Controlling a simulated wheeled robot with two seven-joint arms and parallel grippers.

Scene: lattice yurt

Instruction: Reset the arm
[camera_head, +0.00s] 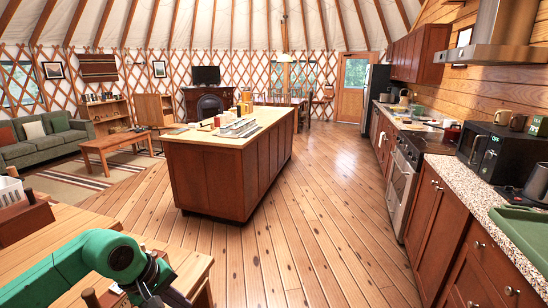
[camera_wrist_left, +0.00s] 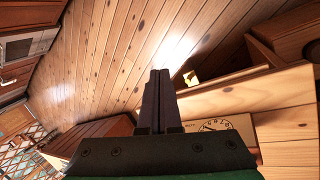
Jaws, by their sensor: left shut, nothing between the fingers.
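My left arm (camera_head: 110,255), green with dark joints, reaches in from the lower left of the head view, over the light wooden table (camera_head: 70,225). In the left wrist view, my left gripper (camera_wrist_left: 159,72) shows as two dark fingers pressed together with nothing between them. The fingers point out over the plank floor, beside a wooden table edge (camera_wrist_left: 245,92). My right gripper is in neither view.
A kitchen island (camera_head: 225,180) with several items on top stands ahead. A counter (camera_head: 500,205) with a microwave (camera_head: 485,143) and a green tray (camera_head: 525,235) runs along the right. A sofa (camera_head: 45,143) and a low table (camera_head: 105,143) are at left. Floor between island and counter is clear.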

